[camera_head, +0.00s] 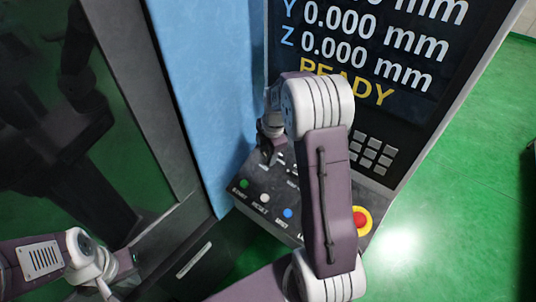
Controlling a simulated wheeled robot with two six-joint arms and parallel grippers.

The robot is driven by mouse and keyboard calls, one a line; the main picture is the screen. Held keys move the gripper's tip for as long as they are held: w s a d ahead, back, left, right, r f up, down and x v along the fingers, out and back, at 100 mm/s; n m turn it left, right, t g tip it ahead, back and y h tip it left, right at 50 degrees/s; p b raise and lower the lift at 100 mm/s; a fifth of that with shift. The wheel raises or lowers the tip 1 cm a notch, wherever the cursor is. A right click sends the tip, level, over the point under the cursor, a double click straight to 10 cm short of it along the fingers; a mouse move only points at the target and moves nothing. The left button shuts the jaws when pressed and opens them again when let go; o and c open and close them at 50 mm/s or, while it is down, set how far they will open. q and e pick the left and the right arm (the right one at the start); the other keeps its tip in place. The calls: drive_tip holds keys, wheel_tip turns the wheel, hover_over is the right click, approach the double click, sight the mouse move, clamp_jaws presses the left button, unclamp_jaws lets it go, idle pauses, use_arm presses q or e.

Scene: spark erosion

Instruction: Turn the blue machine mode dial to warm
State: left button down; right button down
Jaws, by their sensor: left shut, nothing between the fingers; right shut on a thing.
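The blue machine's control panel (262,192) slopes below the screen. My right arm reaches over it, and my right gripper (268,152) points down at the panel's back left part. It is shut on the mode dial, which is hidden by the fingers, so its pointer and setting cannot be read. Small white marks show on the panel just right of the fingers. My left gripper (106,290) is at the bottom left, far from the panel, shut and empty, and partly cut off by the picture's edge.
Green (244,183), white (264,198) and blue (288,213) buttons line the panel's front. A red emergency button (359,220) on yellow sits at its right, partly behind my arm. A keypad (371,155) lies below the screen (385,60), which reads READY. Green floor is open at right.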

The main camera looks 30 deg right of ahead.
drive_tip(key=m+b, duration=0.1)
drive_tip(key=b, duration=0.1)
drive_tip(key=m+t+b, duration=0.1)
drive_tip(key=m+b, duration=0.1)
drive_tip(key=m+t+b, duration=0.1)
drive_tip(key=m+b, duration=0.1)
drive_tip(key=shift+s+f+h, duration=0.3)
drive_tip(key=shift+f, duration=0.05)
drive_tip(key=m+t+b, duration=0.1)
drive_tip(key=m+b, duration=0.1)
drive_tip(key=m, duration=0.1)
drive_tip(key=shift+s+a+h+b, duration=0.1)
drive_tip(key=shift+a+h+b, duration=0.05)
drive_tip(key=shift+h+b, duration=0.2)
drive_tip(key=m+b, duration=0.2)
drive_tip(key=b, duration=0.1)
drive_tip(key=m+t+h+b, duration=0.1)
drive_tip(key=m+b, duration=0.1)
drive_tip(key=b, duration=0.1)
drive_tip(key=m+h+b, duration=0.1)
drive_tip(key=m+b, duration=0.2)
drive_tip(key=shift+s+a+f+b, duration=0.1)
drive_tip(key=shift+a+f+b, duration=0.15)
drive_tip(key=shift+b, duration=0.15)
drive_tip(key=shift+r+m+t+h+b, duration=0.25)
drive_tip(key=shift+m+h+b, duration=0.2)
drive_tip(key=shift+m+b, duration=0.5)
drive_tip(key=c, duration=0.8)
unclamp_jaws()
drive_tip(key=shift+c, duration=0.2)
